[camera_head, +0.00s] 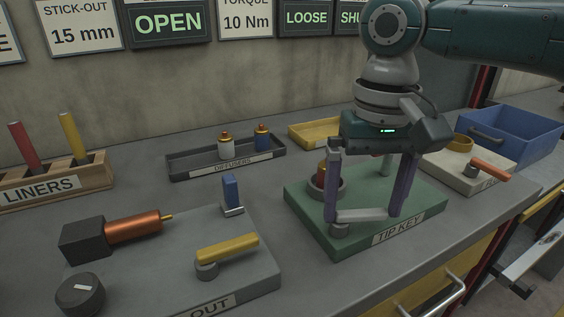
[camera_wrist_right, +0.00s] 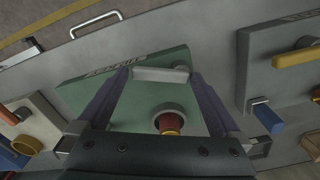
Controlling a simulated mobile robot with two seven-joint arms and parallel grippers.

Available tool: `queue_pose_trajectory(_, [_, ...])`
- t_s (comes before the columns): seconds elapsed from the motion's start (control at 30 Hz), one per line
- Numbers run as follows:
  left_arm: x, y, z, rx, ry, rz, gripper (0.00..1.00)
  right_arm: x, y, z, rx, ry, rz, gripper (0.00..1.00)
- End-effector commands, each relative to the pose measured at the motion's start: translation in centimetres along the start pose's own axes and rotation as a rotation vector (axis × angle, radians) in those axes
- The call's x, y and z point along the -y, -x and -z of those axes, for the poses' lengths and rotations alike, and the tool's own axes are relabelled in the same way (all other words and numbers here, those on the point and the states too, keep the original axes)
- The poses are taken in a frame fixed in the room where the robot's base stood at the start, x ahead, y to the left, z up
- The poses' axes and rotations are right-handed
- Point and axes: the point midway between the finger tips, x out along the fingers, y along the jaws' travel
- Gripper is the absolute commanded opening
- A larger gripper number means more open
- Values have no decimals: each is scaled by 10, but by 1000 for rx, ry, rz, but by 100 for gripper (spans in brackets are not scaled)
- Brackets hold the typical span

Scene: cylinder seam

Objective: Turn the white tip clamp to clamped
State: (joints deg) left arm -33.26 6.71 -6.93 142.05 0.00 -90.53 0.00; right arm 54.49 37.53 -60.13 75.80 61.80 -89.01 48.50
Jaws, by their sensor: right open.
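The white tip clamp is a pale lever (camera_head: 360,215) on a round grey pivot at the front of the green TIP KEY block (camera_head: 300,212). It lies roughly along the block's front edge; in the right wrist view the lever (camera_wrist_right: 160,75) shows near the fingertips. My right gripper (camera_head: 364,211) points down over the block, open, its purple fingers spread near the two ends of the lever. I cannot tell whether they touch it. A red part with a brass top (camera_wrist_right: 171,124) sits in a grey ring behind the lever. My left gripper is not in view.
A grey block with a yellow lever (camera_head: 228,248), blue lever (camera_head: 231,193) and copper torch (camera_head: 133,228) stands left. A pale block with an orange lever (camera_head: 490,170) and a blue bin (camera_head: 515,132) stand right. A diffuser tray (camera_head: 185,170) lies behind. Wall signs include LOOSE (camera_head: 306,17).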

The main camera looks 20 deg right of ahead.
Motion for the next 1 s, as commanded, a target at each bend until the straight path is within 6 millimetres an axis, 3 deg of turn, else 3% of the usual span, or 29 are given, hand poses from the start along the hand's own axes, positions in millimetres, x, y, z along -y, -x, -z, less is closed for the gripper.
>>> queue_pose_trajectory(0.13, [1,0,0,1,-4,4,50,0,0,0,0,0,0,98])
queue_pose_trajectory(0.7, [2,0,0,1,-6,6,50,0,1,0,1,0,0,36])
queue_pose_trajectory(0.87, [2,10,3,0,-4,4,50,1,4,1,3,48,1,36])
queue_pose_trajectory(1.0, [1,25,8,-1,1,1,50,2,6,4,5,188,2,36])
